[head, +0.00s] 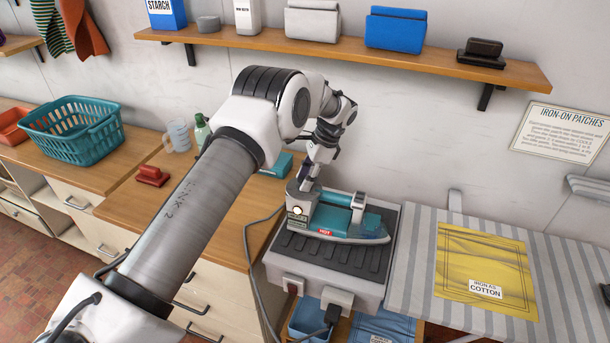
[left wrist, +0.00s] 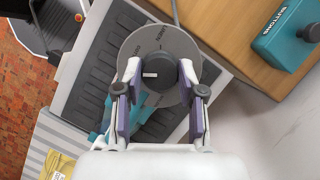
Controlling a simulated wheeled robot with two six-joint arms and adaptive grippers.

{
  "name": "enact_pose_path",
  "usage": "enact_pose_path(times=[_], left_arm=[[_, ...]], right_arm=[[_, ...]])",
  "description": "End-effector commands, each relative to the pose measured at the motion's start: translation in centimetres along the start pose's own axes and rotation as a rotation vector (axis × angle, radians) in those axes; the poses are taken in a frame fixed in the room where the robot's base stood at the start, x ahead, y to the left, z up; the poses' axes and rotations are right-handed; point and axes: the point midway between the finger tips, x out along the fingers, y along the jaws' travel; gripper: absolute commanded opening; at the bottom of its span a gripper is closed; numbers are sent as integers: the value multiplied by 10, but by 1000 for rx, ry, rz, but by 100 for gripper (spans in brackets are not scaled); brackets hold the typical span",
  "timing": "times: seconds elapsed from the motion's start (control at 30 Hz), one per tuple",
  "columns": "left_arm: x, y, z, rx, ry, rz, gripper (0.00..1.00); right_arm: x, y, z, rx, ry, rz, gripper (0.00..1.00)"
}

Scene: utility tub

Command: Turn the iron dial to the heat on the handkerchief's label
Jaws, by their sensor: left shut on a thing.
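The teal iron (head: 345,220) rests on a ribbed grey stand (head: 375,268), with a red HOT tag on its side. Its dial is a grey disc (left wrist: 160,45) with a dark knob (left wrist: 160,72) in the left wrist view. A white mark on the knob points left in that view; the disc lettering is too small to read surely. My left gripper (left wrist: 158,78) is shut on the knob, a finger on each side. It also shows above the iron's heel in the head view (head: 306,182). The yellow handkerchief (head: 480,255) lies flat, its label (head: 485,289) reading IRON AS COTTON.
The handkerchief lies on a striped board (head: 415,270) right of the stand. A cord (head: 247,255) runs down the stand's left side. A teal buttons box (left wrist: 285,35) stands behind on the wooden counter. A teal basket (head: 70,130) and red brush (head: 152,176) are farther left.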

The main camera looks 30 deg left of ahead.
Motion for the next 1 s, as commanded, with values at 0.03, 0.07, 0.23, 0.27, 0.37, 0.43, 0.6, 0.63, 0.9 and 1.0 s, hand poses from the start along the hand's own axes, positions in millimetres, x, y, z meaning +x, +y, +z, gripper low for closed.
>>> enact_pose_path(times=[0.03, 0.07, 0.23, 0.27, 0.37, 0.43, 0.6, 0.63, 0.9, 1.0], left_arm=[[0, 2, -1, 40, 1, -15, 4], [-1, 2, 0, 66, 0, -26, 4], [0, 2, 0, 209, 1, -85, 4], [0, 2, 0, 232, 2, -95, 4], [0, 3, 0, 305, 2, -124, 4], [0, 2, 0, 350, 2, -144, 4], [0, 3, 0, 434, 2, -180, 4], [0, 3, 0, 446, 2, -185, 4], [1, 3, 0, 501, 2, -208, 4], [1, 2, 0, 505, 2, -211, 4]], right_arm=[[-2, 0, 0, 0, 0, 0, 40], [-3, 0, 0, 0, 0, 0, 40], [-7, 0, 0, 0, 0, 0, 40], [-7, 0, 0, 0, 0, 0, 40], [-9, 0, 0, 0, 0, 0, 40], [-10, 0, 0, 0, 0, 0, 40], [-12, 0, 0, 0, 0, 0, 40], [-13, 0, 0, 0, 0, 0, 40], [-14, 0, 0, 0, 0, 0, 40], [-14, 0, 0, 0, 0, 0, 40]])
